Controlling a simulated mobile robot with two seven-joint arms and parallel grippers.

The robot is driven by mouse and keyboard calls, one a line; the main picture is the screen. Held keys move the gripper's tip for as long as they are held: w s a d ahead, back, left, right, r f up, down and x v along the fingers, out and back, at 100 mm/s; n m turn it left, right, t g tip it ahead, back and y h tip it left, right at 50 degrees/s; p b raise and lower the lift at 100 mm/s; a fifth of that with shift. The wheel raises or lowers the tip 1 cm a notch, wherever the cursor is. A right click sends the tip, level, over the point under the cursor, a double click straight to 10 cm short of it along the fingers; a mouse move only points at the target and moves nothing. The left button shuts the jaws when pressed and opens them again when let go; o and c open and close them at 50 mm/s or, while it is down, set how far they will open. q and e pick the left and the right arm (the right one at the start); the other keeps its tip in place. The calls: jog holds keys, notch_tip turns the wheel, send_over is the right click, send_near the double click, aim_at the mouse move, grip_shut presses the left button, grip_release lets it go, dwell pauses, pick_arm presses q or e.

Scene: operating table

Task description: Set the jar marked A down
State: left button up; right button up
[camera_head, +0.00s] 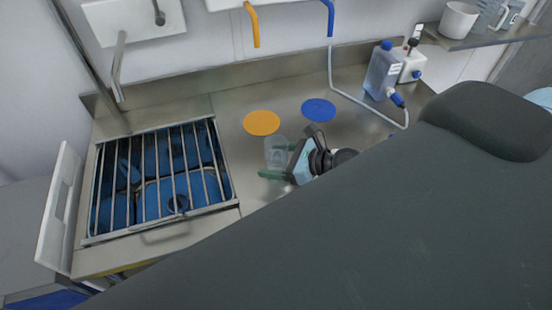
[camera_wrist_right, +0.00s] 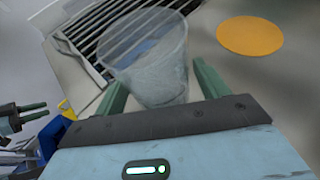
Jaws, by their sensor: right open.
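A clear, slightly frosted jar (camera_head: 276,152) is at the steel counter in front of the orange disc (camera_head: 262,122).
A blue disc (camera_head: 319,110) lies right of the orange one. A barred basin (camera_head: 160,180) fills the counter's left. A bottle (camera_head: 383,72) with a tube stands at the back right. A dark padded table (camera_head: 370,230) covers the foreground. Counter between basin and jar is clear.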

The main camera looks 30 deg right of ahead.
jog(key=v, duration=1.2)
jog(key=shift+r, duration=0.15)
dwell(1.2)
